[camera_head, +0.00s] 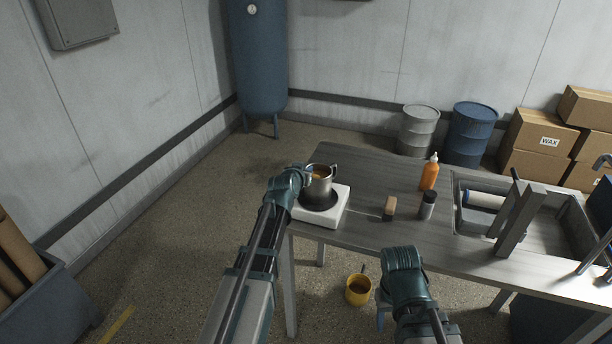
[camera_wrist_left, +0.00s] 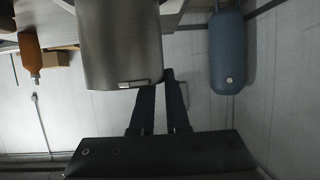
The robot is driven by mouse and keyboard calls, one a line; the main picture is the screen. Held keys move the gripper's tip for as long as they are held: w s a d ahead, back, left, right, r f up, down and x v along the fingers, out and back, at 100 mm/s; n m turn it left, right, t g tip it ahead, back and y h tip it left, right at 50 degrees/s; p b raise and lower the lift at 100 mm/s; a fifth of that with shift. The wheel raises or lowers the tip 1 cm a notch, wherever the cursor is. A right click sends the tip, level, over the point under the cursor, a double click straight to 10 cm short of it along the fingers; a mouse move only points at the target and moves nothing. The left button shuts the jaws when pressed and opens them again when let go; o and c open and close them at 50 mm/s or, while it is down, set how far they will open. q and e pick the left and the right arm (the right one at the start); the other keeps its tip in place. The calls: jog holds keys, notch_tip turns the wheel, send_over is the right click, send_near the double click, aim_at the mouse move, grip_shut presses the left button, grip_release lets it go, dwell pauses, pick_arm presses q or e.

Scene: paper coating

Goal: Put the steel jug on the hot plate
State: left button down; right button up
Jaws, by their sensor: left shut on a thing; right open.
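The steel jug (camera_head: 319,184), with brownish contents visible inside, is upright over the black disc of the white hot plate (camera_head: 330,214) at the table's left end. I cannot tell whether its base touches the disc. My left gripper (camera_head: 303,176) is at the jug's left side, shut on it. In the left wrist view, the jug (camera_wrist_left: 120,45) fills the upper middle, beside the fingertips (camera_wrist_left: 158,80). My right gripper (camera_head: 382,316) is open, low in front of the table; its fingers are partly hidden by the wrist.
On the table (camera_head: 365,175) stand an orange bottle (camera_head: 429,174), a small brown-topped block or brush (camera_head: 389,208) and a dark jar with a pale lid (camera_head: 427,206). A tray with a roller (camera_head: 485,200) is at the right. A yellow bucket (camera_head: 358,290) is on the floor.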

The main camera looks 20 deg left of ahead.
pick_arm(q)
jog(key=c, duration=0.9)
grip_release()
jog(key=shift+r, duration=0.1)
jog(key=shift+s+r, duration=0.1)
jog(key=shift+s, duration=0.1)
jog(key=p+v, duration=0.4)
jog(key=v, duration=0.7)
jog(key=shift+s+p, duration=0.3)
jog(key=shift+p, duration=0.1)
jog(key=shift+d, duration=0.15)
